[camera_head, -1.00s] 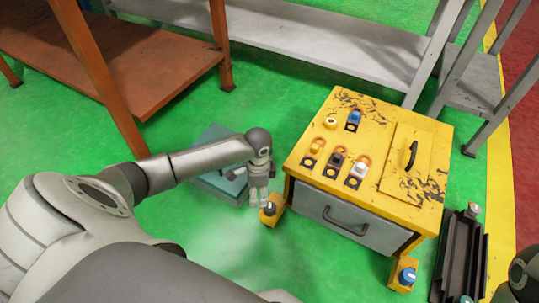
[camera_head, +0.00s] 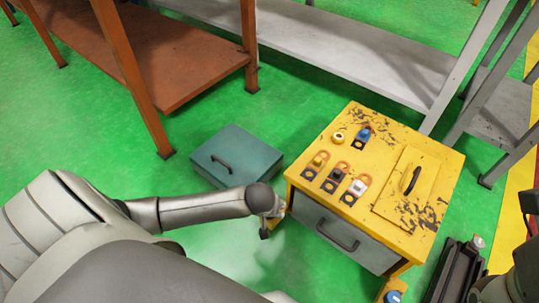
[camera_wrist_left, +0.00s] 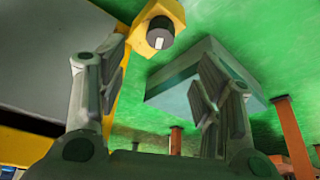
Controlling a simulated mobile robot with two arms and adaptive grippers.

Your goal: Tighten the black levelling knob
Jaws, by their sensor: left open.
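The black levelling knob (camera_wrist_left: 160,32), with a pale mark on its face, sits on a yellow foot bracket (camera_wrist_left: 172,12) at the top of the left wrist view. My left gripper (camera_wrist_left: 160,62) is open and empty. Its two fingers stand apart, and the knob shows beyond the tips, between them. In the head view my left gripper (camera_head: 270,217) is at the near left corner of the yellow cabinet (camera_head: 345,232). It mostly hides the knob and bracket there. I cannot tell the exact gap to the knob. My right gripper is not clearly in view.
A teal case (camera_head: 237,155) lies on the green floor behind my left arm. A blue knob (camera_head: 393,296) shows at the cabinet's right foot. A black rail-like part (camera_head: 455,270) stands right of it. An orange shelf (camera_head: 150,65) and grey rack (camera_head: 330,45) are behind.

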